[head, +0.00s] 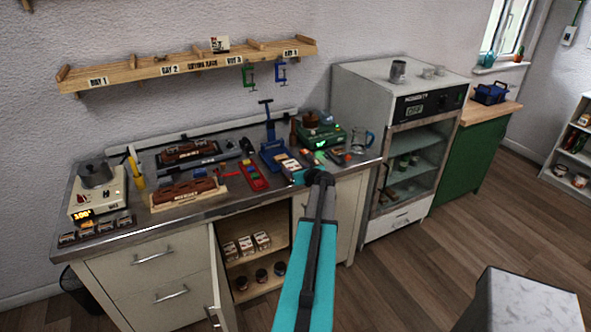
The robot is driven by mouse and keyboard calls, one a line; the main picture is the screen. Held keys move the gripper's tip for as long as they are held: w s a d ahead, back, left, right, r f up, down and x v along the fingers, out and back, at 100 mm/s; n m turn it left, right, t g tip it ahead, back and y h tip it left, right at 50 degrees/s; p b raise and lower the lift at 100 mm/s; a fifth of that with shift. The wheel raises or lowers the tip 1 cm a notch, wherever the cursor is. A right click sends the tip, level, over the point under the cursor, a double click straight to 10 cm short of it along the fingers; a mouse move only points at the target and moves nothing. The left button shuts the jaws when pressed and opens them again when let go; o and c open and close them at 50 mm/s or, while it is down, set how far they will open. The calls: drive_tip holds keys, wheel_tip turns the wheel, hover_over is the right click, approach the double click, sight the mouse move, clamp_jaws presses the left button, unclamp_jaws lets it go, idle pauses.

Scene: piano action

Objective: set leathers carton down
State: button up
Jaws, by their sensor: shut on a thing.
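My gripper (300,178) is over the worktop (228,207), near its front edge right of centre. It is shut on a small pale box (290,166), which looks like the leathers carton; its label is too small to read. The arm hides part of the grip, and I cannot tell whether the box touches the worktop. Several similar small cartons (246,245) stand on a shelf in the open cupboard below.
A red tray (253,176) and a blue press (271,152) are left of the gripper. A green device (318,136) and a glass jug (361,140) stand behind and right. A wall shelf (190,65) hangs above. The cupboard door (222,280) stands open.

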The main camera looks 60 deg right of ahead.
drive_tip(key=shift+f, duration=0.3)
drive_tip(key=o, duration=1.1)
drive_tip(key=shift+c, duration=0.2)
drive_tip(key=shift+r, duration=0.15)
drive_tip(key=shift+r, duration=0.1)
drive_tip(key=shift+b+v, duration=0.45)
drive_tip(key=shift+v, duration=0.8)
drive_tip(key=b+v, duration=0.2)
drive_tip(key=v, duration=0.7)
drive_tip(key=shift+s+a, duration=0.15)
drive_tip(key=shift+s, duration=0.05)
drive_tip(key=shift+r, duration=0.1)
